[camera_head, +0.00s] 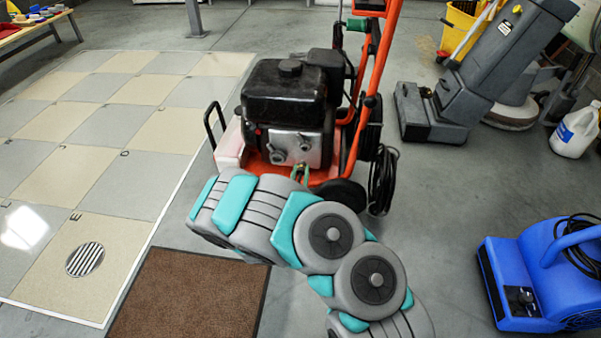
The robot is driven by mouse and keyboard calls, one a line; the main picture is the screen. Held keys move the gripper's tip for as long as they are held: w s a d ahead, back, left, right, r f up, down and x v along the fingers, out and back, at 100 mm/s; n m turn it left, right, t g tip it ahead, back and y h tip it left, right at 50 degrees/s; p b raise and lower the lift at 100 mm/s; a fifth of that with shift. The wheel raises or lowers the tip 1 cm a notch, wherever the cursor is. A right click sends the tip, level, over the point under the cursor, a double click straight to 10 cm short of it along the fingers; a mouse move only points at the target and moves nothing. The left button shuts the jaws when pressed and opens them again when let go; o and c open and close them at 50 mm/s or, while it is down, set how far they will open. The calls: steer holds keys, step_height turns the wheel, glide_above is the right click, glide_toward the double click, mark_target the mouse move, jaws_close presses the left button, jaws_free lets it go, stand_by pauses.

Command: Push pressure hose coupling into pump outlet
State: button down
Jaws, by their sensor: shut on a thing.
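An orange pressure washer (371,90) with a black engine (283,95) stands upright at the centre. A silver metal housing (292,150) sits low on its front. A small green part (300,173) shows just below that housing, behind the top edge of my grey and teal arm; I cannot tell if it belongs to the hose coupling. My arm reaches up from the bottom right and bends left in front of the washer's base. It hides my gripper. I cannot make out the hose coupling or the pump outlet.
A black coiled hose or cable (382,180) hangs at the washer's right. A brown mat (185,295) and a tiled floor area with a drain grate (85,259) lie left. A blue blower (535,275), white jug (575,132) and grey floor machine (480,70) stand right.

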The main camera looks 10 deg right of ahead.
mark_target(305, 149)
steer(key=b+x, duration=0.4)
steer(key=x, duration=0.2)
steer(key=shift+w, duration=0.1)
steer(key=shift+w+d+r+p, duration=0.15)
steer(key=shift+w+p, duration=0.25)
steer(key=shift+p, duration=0.2)
stand_by(1.5)
steer(key=shift+w+d, duration=0.1)
steer(key=shift+w, duration=0.1)
stand_by(0.6)
steer(key=c, duration=0.5)
jaws_free()
